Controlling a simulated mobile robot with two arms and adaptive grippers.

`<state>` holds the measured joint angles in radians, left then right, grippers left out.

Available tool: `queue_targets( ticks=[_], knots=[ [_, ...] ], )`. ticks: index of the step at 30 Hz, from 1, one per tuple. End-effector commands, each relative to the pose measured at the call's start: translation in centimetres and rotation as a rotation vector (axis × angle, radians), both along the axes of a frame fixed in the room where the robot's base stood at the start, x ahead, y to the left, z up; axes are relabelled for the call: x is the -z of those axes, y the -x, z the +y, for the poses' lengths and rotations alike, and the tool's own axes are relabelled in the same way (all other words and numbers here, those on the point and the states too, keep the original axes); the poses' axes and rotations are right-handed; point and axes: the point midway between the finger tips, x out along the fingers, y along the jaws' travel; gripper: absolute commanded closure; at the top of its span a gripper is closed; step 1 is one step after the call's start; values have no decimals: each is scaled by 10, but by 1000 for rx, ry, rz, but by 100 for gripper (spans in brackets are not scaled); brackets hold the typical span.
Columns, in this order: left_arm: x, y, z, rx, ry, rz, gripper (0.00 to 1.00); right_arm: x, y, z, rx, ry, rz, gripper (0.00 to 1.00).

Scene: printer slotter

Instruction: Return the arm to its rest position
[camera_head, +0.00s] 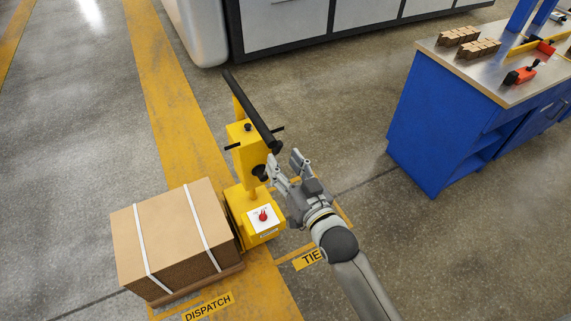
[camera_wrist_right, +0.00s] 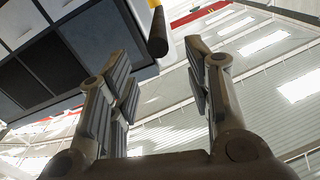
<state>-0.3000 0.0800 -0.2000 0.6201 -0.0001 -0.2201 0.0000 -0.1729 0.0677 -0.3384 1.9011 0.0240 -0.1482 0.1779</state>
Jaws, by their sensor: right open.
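My right gripper (camera_head: 287,168) is in the middle of the head view, at the end of my arm that comes in from the bottom. Its fingers are spread open beside the yellow machine (camera_head: 248,160) with a black bar handle (camera_head: 252,112). In the head view the fingertips overlap the machine's right side; I cannot tell whether they touch it. In the right wrist view the two fingers (camera_wrist_right: 160,85) stand wide apart with nothing between them. The end of a black bar (camera_wrist_right: 158,42) shows beyond them. My left gripper is not in view.
A strapped cardboard box (camera_head: 172,240) sits left of the yellow machine, whose base carries a red knob (camera_head: 263,215). A blue workbench (camera_head: 440,130) with small boxes and a red tool (camera_head: 522,73) stands at right. Floor between machine and bench is clear.

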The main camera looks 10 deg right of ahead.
Motion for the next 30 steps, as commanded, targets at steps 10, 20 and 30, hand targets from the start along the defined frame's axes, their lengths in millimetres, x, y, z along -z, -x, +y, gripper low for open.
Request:
queue_targets(
  ticks=[10, 20, 30],
  knots=[
    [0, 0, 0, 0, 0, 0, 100, 0, 0, 0, 0, 0, 1, 54],
    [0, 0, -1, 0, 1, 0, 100, 89, 5, -10, 15, 78, 158, 54],
    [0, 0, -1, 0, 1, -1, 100, 325, 100, -62, 32, 291, 613, 54]
  ],
)
